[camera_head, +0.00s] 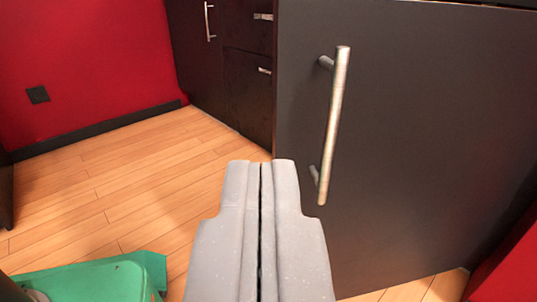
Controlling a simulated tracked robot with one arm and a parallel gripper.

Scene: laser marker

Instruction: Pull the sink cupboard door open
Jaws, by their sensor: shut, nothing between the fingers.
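A dark cupboard door (425,140) fills the right side of the view, and it looks closed. Its handle (337,115) is a long, nearly upright silver bar near the door's left edge, held off by a short post at each end. My gripper (261,165) is shut and empty. In the picture its fingertips are just left of the handle's lower end, overlapping the door's lower left edge. They appear apart from the handle. How far they are from the door is hard to tell.
More dark cabinets with a door (201,50) and drawers (248,95) stand behind at the left. A green object (95,280) lies at the lower left. A red wall (85,60) bounds the left. The wooden floor (130,185) between is clear.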

